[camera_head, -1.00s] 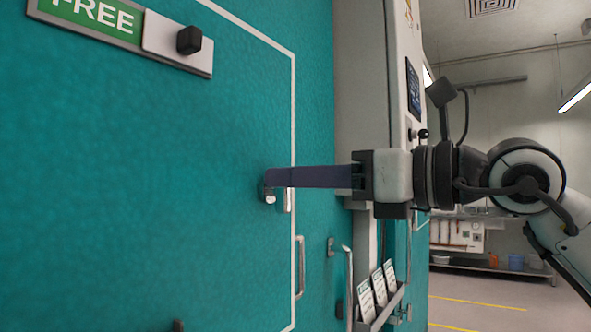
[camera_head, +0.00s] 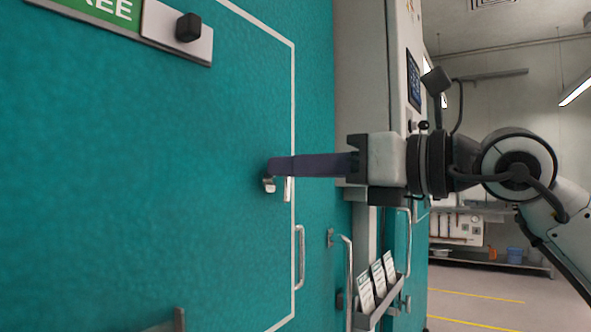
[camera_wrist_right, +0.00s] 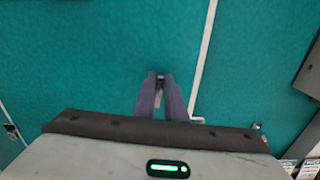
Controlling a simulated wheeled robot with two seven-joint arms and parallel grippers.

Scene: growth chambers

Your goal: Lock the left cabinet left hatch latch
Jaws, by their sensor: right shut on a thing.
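The left hatch is a teal panel (camera_head: 150,170) bounded by a white line. Its small metal latch (camera_head: 269,185) sits at the right edge beside that line, partly hidden by my fingers. My right gripper (camera_head: 275,166) reaches in from the right, its dark fingers close together on the latch at the panel face. In the right wrist view the fingertips (camera_wrist_right: 159,80) are nearly together against the teal face, just left of the white line (camera_wrist_right: 207,60), with a small metal bit (camera_wrist_right: 160,76) between them. My left gripper is not in view.
A green sign (camera_head: 105,8) with a black knob (camera_head: 188,27) is at the upper left. Metal handles (camera_head: 300,258) and a rack of cards (camera_head: 375,290) are below and right of the latch. Open floor (camera_head: 480,300) lies at the far right.

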